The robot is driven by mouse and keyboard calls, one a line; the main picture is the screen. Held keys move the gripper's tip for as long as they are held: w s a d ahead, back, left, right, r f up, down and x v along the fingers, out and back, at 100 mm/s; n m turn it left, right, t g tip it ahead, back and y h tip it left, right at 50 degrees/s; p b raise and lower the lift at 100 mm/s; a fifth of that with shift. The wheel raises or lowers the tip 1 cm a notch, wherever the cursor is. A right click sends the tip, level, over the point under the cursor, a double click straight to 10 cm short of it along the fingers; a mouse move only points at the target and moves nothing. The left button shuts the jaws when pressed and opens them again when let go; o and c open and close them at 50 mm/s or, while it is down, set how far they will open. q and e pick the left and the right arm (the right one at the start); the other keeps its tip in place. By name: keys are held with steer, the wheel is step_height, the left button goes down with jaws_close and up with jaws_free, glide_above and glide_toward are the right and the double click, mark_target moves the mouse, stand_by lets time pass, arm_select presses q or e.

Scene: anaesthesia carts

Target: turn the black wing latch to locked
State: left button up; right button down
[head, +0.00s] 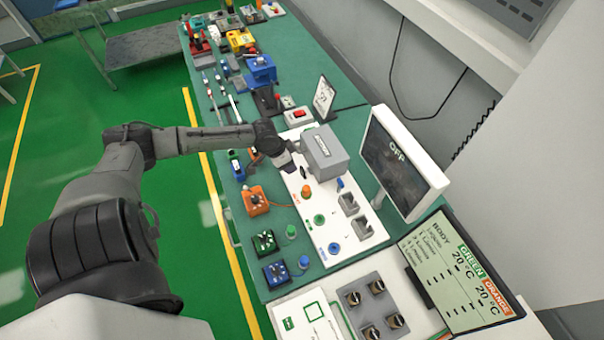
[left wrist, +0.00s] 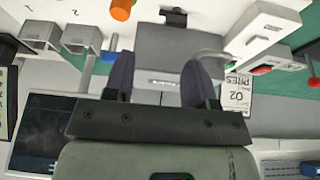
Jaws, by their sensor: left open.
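The grey box (head: 326,153) with a small label stands on the white board. My left gripper (head: 284,153) is at the box's left side in the head view, and the arm partly hides it. In the left wrist view, my left gripper (left wrist: 159,82) is open, with its two dark fingers apart in front of the grey box (left wrist: 178,48). Nothing shows held between them. A small black part (left wrist: 174,17) at the box's far edge may be the wing latch; its turn position cannot be told. My right gripper is not in view.
The white board carries grey brackets (head: 349,204) and coloured knobs. A screen reading OFF (head: 398,164) stands to the right. A grey panel with several dark knobs (head: 376,309) is at the front. An orange block (head: 255,200) sits near the bench's left edge.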

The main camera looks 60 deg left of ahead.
mark_target(302, 169)
arm_select(q)
steer(key=w+f, duration=0.2)
steer(key=f, duration=0.2)
steer(key=w+a+f+b, duration=0.1)
steer(key=w+f, duration=0.1)
steer(key=f, duration=0.2)
steer(key=w+a+f+b, duration=0.1)
steer(key=w+f, duration=0.1)
steer(key=f, duration=0.1)
steer(key=shift+w+f, duration=0.15)
steer(key=shift+f, duration=0.25)
